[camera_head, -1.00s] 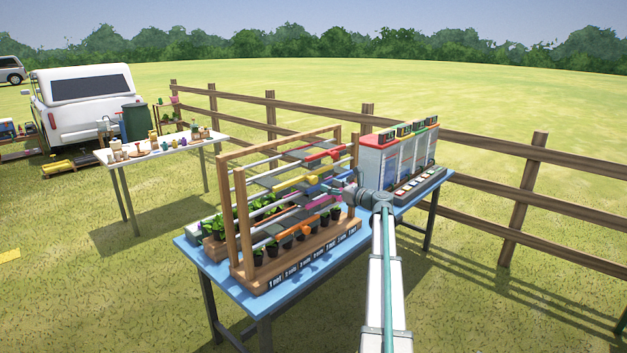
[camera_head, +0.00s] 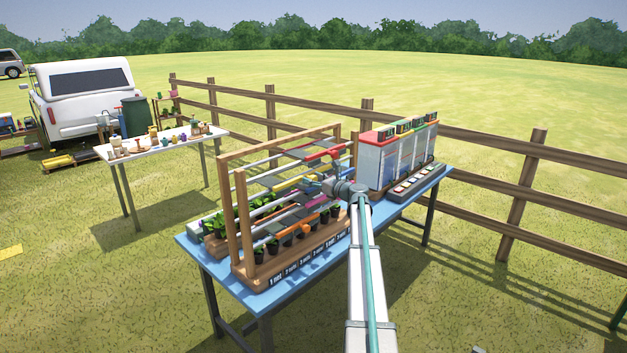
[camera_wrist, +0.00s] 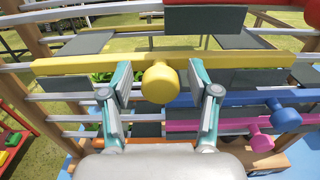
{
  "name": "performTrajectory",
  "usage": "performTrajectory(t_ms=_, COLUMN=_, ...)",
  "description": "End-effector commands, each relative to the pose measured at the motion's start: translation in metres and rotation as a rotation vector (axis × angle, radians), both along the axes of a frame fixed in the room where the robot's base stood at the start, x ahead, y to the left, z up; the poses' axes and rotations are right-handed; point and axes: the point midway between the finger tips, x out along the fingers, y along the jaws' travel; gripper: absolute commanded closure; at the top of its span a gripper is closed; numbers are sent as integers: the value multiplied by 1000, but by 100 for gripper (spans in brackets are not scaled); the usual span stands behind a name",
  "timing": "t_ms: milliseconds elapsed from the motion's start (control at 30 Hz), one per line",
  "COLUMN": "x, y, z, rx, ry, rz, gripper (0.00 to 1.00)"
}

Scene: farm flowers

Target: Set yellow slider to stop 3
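The yellow slider is a long yellow bar (camera_wrist: 235,60) on a rail of the wooden rack, with a round yellow knob (camera_wrist: 160,82) facing my wrist camera. A dark grey panel is attached at each end region. My gripper (camera_wrist: 159,80) is open, with one finger on each side of the knob. Gaps show between the knob and both fingers. In the head view my gripper (camera_head: 327,187) is at the rack's front right, and it hides part of the sliders. Which stop the slider is at cannot be told.
A red slider (camera_head: 322,155) is above; blue (camera_wrist: 285,112), pink (camera_wrist: 262,142) and orange sliders are below. Wooden posts (camera_head: 231,215) bound the rack. Potted plants (camera_head: 272,246) stand beneath. A dispenser-like unit (camera_head: 392,160) stands right on the blue table (camera_head: 245,297).

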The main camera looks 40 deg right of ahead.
Motion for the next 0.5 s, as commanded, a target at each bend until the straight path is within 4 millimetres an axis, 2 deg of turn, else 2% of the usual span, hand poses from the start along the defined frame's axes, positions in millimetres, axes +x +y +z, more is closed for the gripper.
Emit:
performTrajectory(t_ms=33, x=0, y=0, z=0, rx=0, ry=0, rz=0, gripper=49)
performTrajectory(t_ms=67, x=0, y=0, z=0, rx=0, ry=0, rz=0, gripper=54)
performTrajectory(t_ms=333, x=0, y=0, z=0, rx=0, ry=0, rz=0, gripper=99)
performTrajectory(t_ms=500, x=0, y=0, z=0, rx=0, ry=0, rz=0, gripper=100)
